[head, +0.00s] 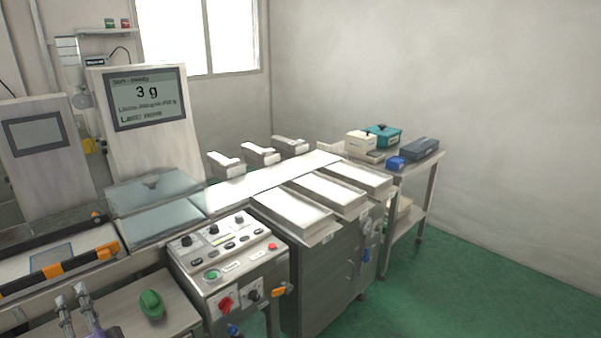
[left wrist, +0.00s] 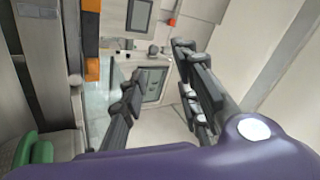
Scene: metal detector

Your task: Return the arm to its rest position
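My left gripper (head: 71,293) shows at the bottom left of the head view, with part of its purple body at the lower edge. It is over or beside the low steel table at the front. In the left wrist view the two dark fingers of the left gripper (left wrist: 158,68) stand apart with nothing held between them. A green object (head: 151,304) lies on the steel table (head: 178,308), to the right of the gripper and apart from it. My right gripper is in neither view.
A conveyor with orange-and-black striped edges (head: 75,262) runs at the left. A control panel box (head: 228,262) with buttons stands right of the green object. A display (head: 147,97) reads 3 g. Several white trays (head: 292,212) and a side table (head: 428,178) lie beyond. Green floor is clear at right.

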